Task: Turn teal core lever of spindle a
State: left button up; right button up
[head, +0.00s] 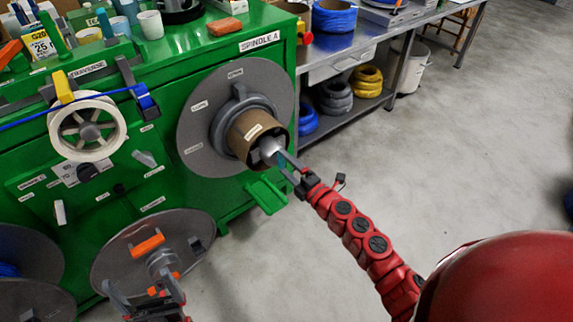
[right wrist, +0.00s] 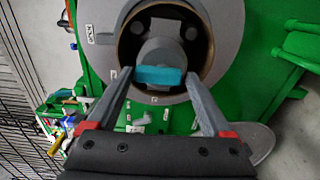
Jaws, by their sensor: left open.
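Spindle A is a grey flange disc (head: 196,128) with a brown cardboard core (head: 246,131) on the green machine, under a "SPINDLE A" label. In the right wrist view the teal core lever (right wrist: 160,75) lies crosswise on the grey hub inside the core. My right gripper (right wrist: 158,76) is open, one finger at either end of the lever; I cannot tell whether they touch it. In the head view my right gripper (head: 285,160) reaches into the front of the core, and the lever cannot be made out there. My left gripper (head: 147,292) is open at the bottom, before the lower disc.
The lower grey disc (head: 120,252) carries an orange lever (head: 147,245). A white spool (head: 88,128) with a blue cable (head: 30,120) is at the left. A green step-like bracket (head: 267,195) sits below spindle A. Open floor lies to the right.

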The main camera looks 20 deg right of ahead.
jog(key=shift+o, duration=0.7)
jog(key=p+v, duration=0.1)
jog(key=v, duration=1.6)
jog(key=shift+s+p, duration=0.2)
jog(key=shift+p, duration=0.1)
jog(key=shift+r, duration=0.15)
